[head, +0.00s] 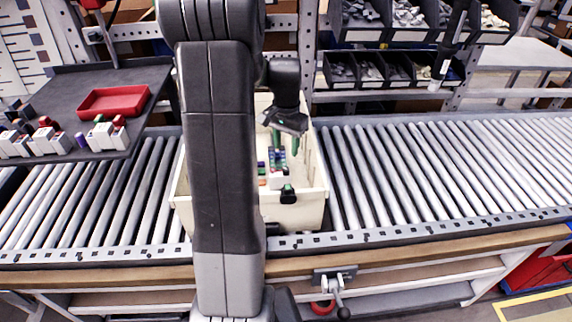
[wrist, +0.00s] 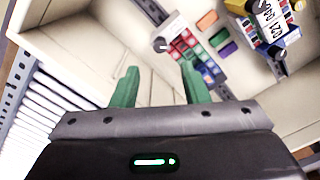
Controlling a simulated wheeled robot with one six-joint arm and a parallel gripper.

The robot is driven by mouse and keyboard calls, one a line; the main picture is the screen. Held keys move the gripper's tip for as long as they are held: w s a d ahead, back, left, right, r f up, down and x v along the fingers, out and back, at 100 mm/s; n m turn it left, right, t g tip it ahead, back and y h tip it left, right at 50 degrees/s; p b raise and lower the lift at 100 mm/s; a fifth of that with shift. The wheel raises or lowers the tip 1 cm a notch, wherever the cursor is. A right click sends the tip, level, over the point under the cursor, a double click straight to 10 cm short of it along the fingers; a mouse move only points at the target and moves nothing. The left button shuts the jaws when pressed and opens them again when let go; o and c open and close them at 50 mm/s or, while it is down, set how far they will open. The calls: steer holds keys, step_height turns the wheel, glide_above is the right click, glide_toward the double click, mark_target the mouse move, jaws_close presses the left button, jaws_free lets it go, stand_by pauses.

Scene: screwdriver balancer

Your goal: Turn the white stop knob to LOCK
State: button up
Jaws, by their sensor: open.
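I cannot make out a white stop knob or a LOCK marking for certain in either view. A dark hanging tool (head: 452,40) with a white label and a pale lower tip is at the upper right of the head view, in front of the bins; it may belong to the balancer. My gripper (head: 286,150) is well to its left, pointing down over a cream crate (head: 308,212). The green fingers are apart and empty, as the wrist view (wrist: 158,72) also shows. My arm hides part of the crate.
The crate holds white devices with coloured terminals (wrist: 193,58). It stands on a roller conveyor (head: 420,165). A dark side table (head: 65,95) with a red tray (head: 113,101) is at left. Part bins (head: 385,68) line the back. The conveyor right of the crate is clear.

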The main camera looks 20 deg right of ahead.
mark_target(286, 168)
step_height(286, 168, down, 8)
steer(key=shift+f, duration=0.15)
stand_by(0.3)
jaws_close()
